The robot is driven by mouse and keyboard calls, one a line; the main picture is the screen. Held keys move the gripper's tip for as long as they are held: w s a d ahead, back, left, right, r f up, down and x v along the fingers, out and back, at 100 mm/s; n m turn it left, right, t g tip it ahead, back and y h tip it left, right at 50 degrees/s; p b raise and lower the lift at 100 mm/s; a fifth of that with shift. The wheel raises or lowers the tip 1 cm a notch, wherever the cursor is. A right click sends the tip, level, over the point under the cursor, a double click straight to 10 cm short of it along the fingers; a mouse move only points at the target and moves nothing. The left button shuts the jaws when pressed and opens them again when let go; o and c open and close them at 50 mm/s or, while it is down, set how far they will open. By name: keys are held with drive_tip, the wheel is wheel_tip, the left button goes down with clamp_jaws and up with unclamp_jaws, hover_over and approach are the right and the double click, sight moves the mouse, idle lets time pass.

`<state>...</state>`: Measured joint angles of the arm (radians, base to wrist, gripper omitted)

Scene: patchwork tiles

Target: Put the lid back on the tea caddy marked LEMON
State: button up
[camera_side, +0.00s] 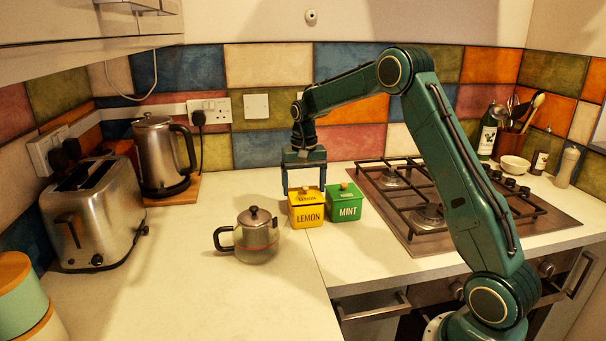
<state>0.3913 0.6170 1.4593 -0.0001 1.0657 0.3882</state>
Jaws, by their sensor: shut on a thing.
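The yellow tea caddy marked LEMON (307,217) stands upright on the worktop in the middle of the view. Its yellow lid (306,199), with small lettering on its front edge, is at the caddy's top and lines up with it. I cannot tell whether it is fully seated or a hair above. My gripper (304,189) points straight down over the caddy, its two fingers at the left and right of the lid, shut on it. The green caddy marked MINT (345,211) stands close at the right with its lid and knob on top.
A glass teapot (257,241) with a dark lid stands in front and left of the caddies. A gas hob (456,212) is at the right. A kettle (159,158) and a toaster (96,213) are at the left.

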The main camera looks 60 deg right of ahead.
idle(0.3)
drive_tip(key=o, duration=0.9)
drive_tip(key=shift+r, duration=0.1)
drive_tip(key=shift+r, duration=3.4)
clamp_jaws()
drive_tip(key=shift+f, duration=2.45)
